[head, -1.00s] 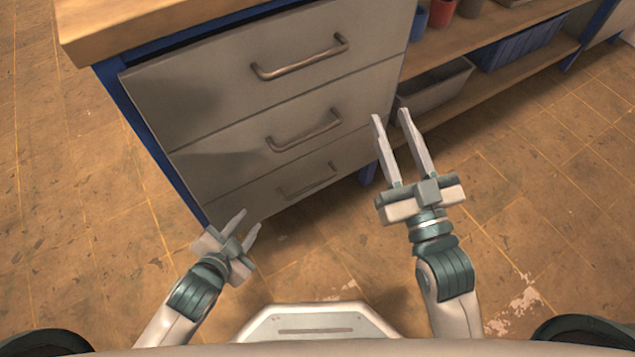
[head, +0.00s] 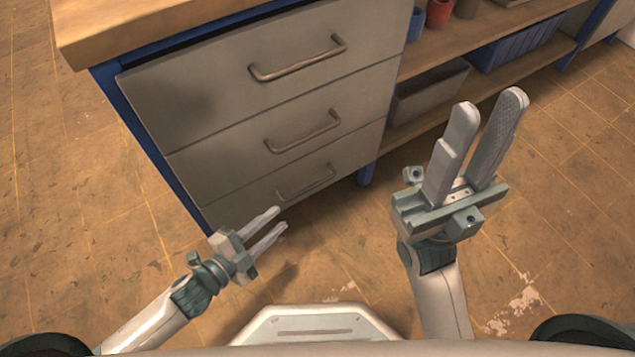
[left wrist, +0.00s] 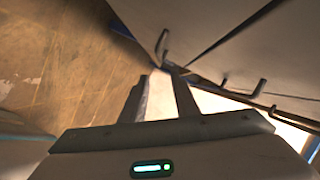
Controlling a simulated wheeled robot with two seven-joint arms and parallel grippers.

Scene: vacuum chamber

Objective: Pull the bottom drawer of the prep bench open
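The prep bench has a stack of three grey drawers, all shut. The bottom drawer (head: 240,207) is lowest, near the floor, and its bar handle (head: 305,182) faces me. My left gripper (head: 281,218) is open and empty, low in front of the bottom drawer, a little below and left of its handle. In the left wrist view the open fingers (left wrist: 165,97) point towards the drawer fronts, and a drawer handle (left wrist: 240,92) shows ahead to the right, apart from them. My right gripper (head: 490,105) is open and empty, raised to the right of the drawers.
The middle drawer handle (head: 303,132) and top drawer handle (head: 297,60) stick out above. A blue bench leg (head: 367,173) stands right of the drawers. Open shelves hold a grey bin (head: 430,92) and a blue crate (head: 520,45). The floor in front is clear.

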